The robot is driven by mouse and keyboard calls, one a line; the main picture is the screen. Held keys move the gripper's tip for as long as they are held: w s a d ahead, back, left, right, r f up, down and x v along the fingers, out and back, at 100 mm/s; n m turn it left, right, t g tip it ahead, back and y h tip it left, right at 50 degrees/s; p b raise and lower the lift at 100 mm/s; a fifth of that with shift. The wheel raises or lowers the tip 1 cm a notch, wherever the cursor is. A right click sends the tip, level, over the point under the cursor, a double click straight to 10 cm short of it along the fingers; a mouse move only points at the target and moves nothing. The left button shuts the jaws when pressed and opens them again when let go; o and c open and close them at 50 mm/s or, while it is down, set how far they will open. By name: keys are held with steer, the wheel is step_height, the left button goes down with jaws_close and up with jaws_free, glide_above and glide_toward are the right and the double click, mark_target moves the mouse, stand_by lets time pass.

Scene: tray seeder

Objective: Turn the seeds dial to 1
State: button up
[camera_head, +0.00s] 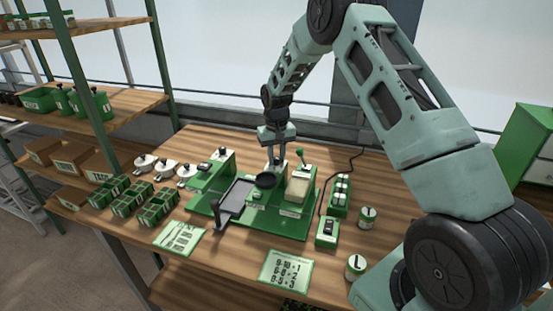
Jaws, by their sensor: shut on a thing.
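The green tray seeder (275,222) stands in the middle of the wooden table. It has a black round cup (265,180), a grey tray channel (236,193), a black-handled lever at its front left and a green-knobbed lever (300,155) at the right. My gripper (278,163) points down at the back of the seeder, between the cup and the green-knobbed lever. It is shut on a small part there, which seems to be the seeds dial. The fingers mostly hide that part, and its setting cannot be read.
Green seed trays (130,198) and several white-topped round items lie at the left. A card with numbers (287,268) and another card (180,236) lie at the front. A black-switched green box (327,232), a rack and jars stand at the right. A shelf is at far left.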

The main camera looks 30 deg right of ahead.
mark_target(277, 157)
steer(key=shift+n, duration=1.1)
steer(key=o, duration=1)
step_height(277, 157, up, 18)
steer(key=b, duration=0.4)
steer(key=shift+f, duration=0.25)
